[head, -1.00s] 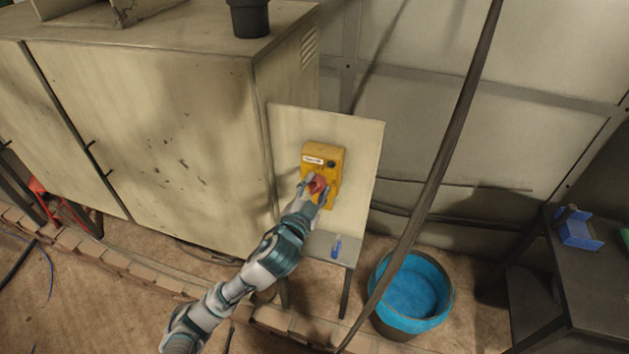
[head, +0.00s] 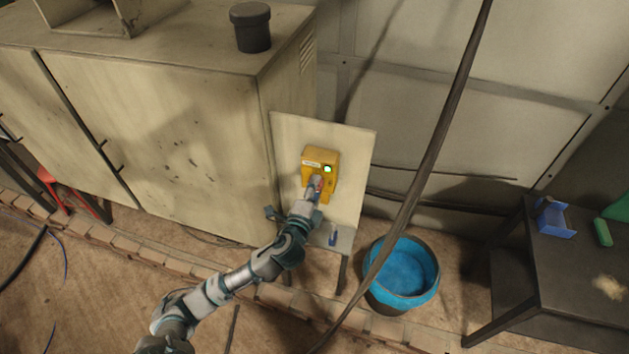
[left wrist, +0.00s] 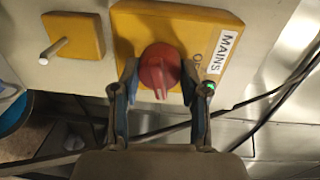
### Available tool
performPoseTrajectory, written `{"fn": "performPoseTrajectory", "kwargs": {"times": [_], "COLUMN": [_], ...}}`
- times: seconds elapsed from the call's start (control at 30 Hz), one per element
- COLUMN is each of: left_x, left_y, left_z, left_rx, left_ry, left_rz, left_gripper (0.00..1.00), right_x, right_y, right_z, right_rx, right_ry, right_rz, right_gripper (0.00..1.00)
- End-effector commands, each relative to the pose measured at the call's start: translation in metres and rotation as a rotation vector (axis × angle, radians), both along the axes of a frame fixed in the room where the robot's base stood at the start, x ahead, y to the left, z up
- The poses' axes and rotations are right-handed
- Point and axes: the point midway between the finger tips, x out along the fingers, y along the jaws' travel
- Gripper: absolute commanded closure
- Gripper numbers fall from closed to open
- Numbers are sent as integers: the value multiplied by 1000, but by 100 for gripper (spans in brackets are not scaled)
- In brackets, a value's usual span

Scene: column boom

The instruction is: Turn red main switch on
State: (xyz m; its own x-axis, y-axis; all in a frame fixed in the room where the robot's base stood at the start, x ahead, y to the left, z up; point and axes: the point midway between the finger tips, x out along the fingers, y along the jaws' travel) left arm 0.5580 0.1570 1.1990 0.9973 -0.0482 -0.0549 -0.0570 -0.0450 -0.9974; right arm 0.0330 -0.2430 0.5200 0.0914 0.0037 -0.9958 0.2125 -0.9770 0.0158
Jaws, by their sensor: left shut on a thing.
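The red main switch is a round red knob (left wrist: 158,66) on a yellow box (head: 321,157) labelled MAINS, fixed to a pale upright panel (head: 352,150). A green lamp (head: 327,169) on the box is lit; it also glows in the left wrist view (left wrist: 209,86). My left gripper (head: 316,188) is at the box, its fingers on either side of the knob and shut on it. In the head view my gripper hides most of the knob. In the left wrist view the knob's ridge points toward my palm. My right gripper is not in view.
A smaller yellow box with a pale lever (left wrist: 56,47) sits beside the main box. A blue-lined bucket (head: 404,275) stands right of the panel. A thick dark cable (head: 432,150) hangs before the wall. A dark table (head: 520,290) is at right, a cabinet (head: 180,150) at left.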

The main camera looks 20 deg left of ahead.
Motion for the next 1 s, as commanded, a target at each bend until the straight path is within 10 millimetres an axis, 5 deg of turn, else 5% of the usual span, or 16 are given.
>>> {"fn": "performPoseTrajectory", "kwargs": {"times": [0.4, 1.0], "left_x": [0, 0], "left_y": [0, 0], "left_z": [-4, -6], "left_rx": [219, 261], "left_ry": [0, 0], "left_rz": [2, 0], "left_gripper": [91, 91], "right_x": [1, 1], "right_y": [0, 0], "right_z": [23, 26], "right_rx": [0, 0], "right_ry": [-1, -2], "right_rz": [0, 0], "right_gripper": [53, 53]}}
